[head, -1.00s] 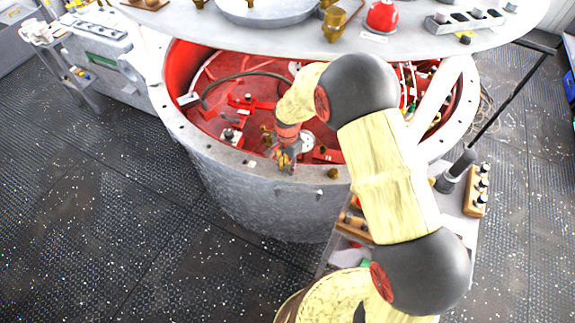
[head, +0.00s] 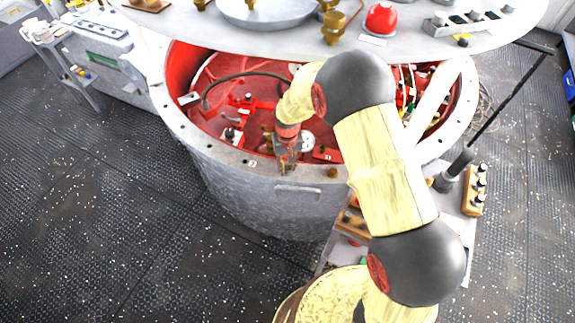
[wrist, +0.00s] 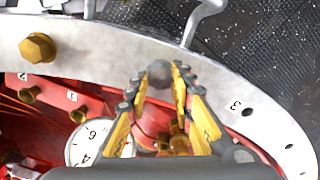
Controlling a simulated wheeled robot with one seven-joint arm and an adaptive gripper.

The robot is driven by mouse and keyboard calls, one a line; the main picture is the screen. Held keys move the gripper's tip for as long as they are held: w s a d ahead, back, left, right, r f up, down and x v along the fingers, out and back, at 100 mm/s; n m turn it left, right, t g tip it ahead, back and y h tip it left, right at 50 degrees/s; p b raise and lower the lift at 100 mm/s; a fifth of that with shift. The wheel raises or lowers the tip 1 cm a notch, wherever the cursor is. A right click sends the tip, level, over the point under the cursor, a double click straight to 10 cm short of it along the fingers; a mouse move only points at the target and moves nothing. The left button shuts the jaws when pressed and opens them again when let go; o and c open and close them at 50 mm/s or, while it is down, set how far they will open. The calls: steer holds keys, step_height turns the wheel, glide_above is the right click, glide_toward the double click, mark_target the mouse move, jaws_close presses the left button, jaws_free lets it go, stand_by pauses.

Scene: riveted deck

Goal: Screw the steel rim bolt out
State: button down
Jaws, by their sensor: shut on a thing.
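The steel rim bolt (wrist: 159,73) shows in the wrist view as a grey round head between my fingertips, over the pale rim of the round vessel (wrist: 95,45). My gripper (wrist: 160,80) is shut on it, one finger on each side. In the head view my gripper (head: 287,166) points down at the near rim (head: 225,155), and the steel bolt cannot be made out there. The bolt's shank is hidden, so I cannot tell how deep it sits.
A brass bolt (wrist: 38,47) sits on the rim left of my gripper in the wrist view. A dial gauge (wrist: 88,140) and brass fittings lie inside the red vessel. A handle (head: 298,190) sticks out from the outer wall. The raised lid (head: 290,38) overhangs the far side.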

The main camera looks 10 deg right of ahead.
steer(key=n, duration=0.4)
steer(key=shift+s+f+n, duration=0.1)
steer(key=shift+f+n, duration=0.1)
steer(key=shift+n, duration=0.1)
steer(key=n, duration=0.3)
steer(key=shift+n, duration=0.4)
steer(key=n, duration=0.4)
steer(key=shift+p, duration=0.35)
steer(key=n, duration=0.5)
steer(key=shift+s, duration=0.1)
steer(key=n, duration=0.4)
steer(key=shift+n, duration=0.3)
steer(key=n, duration=0.8)
steer(key=shift+f+n, duration=0.1)
steer(key=shift+n, duration=0.3)
steer(key=shift+n+p, duration=0.3)
steer(key=shift+n, duration=1.5)
